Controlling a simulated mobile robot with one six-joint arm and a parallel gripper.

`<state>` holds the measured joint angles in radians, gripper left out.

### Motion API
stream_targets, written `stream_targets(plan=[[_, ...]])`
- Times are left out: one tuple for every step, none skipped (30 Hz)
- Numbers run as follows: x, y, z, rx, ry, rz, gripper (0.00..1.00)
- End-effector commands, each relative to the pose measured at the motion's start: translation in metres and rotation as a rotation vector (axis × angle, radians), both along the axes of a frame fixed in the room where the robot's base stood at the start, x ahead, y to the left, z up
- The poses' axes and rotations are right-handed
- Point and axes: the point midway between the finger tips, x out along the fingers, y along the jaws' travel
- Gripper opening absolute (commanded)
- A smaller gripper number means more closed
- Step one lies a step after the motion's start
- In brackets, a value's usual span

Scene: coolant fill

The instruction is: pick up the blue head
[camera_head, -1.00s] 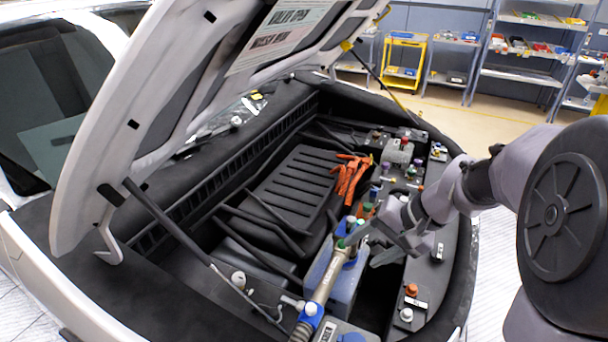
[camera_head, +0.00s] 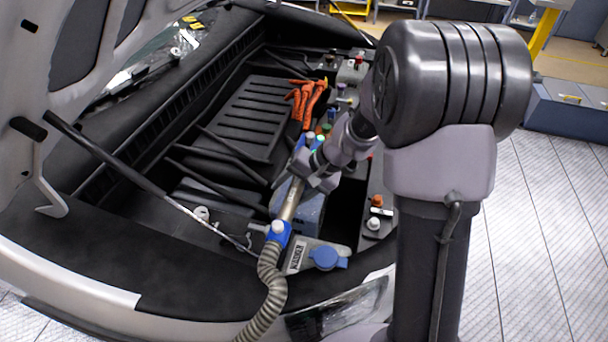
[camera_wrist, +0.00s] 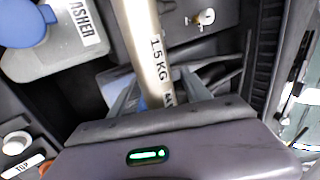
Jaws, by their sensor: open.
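The blue head appears to be the tool on the hose: a beige tube (camera_head: 291,200) with a blue collar (camera_head: 277,234) at its near end and blue parts near its far end, partly hidden by my arm. It lies slanting in the engine bay. In the wrist view the tube (camera_wrist: 146,45), marked "1.5 KG", runs down between my fingers. My gripper (camera_head: 298,178) is open around or just above the tube; whether the fingers touch it I cannot tell. In the wrist view my gripper (camera_wrist: 158,90) hides the tube's lower end.
A grey ribbed hose (camera_head: 270,285) hangs from the collar over the car's front edge. A washer tank with a blue cap (camera_head: 325,257) sits close by. Orange clips (camera_head: 305,100) lie farther back. The raised hood (camera_head: 60,60) and its dark strut (camera_head: 105,155) stand at left.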

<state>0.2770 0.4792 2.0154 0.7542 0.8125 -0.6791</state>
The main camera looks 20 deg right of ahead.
Motion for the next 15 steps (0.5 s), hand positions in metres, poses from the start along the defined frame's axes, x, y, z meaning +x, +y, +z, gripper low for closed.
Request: stream_targets(plan=[[0.0006, 0.0004, -0.0001, -0.001, -0.001, 0.0, 0.56], [0.0005, 0.0002, 0.0008, 0.0, -0.001, -0.001, 0.56], [0.0004, 0.0001, 0.0012, 0.0, -0.001, -0.001, 0.56], [0.0004, 0.0, 0.0013, 0.0, -0.001, -0.001, 0.56], [0.0003, -0.0001, 0.0014, 0.0, -0.001, -0.001, 0.52], [0.0003, -0.0001, 0.0015, 0.0, -0.001, -0.001, 0.44], [0.0002, 0.0, 0.0015, 0.0, -0.001, -0.001, 0.38], [0.0002, 0.0, 0.0015, 0.0, -0.001, -0.001, 0.32], [0.0002, 0.0, 0.0015, 0.0, -0.001, -0.001, 0.24], [0.0002, -0.0001, 0.0016, 0.0, -0.001, -0.001, 0.18], [0.0001, 0.0, 0.0016, 0.0, -0.001, -0.001, 0.13], [0.0002, -0.0001, 0.0016, 0.0, -0.001, -0.001, 0.05], [0.0001, 0.0, 0.0016, 0.0, -0.001, -0.001, 0.0], [0.0001, 0.0, 0.0016, 0.0, -0.001, -0.001, 0.0], [0.0001, 0.0, 0.0016, 0.0, -0.001, -0.001, 0.0]])
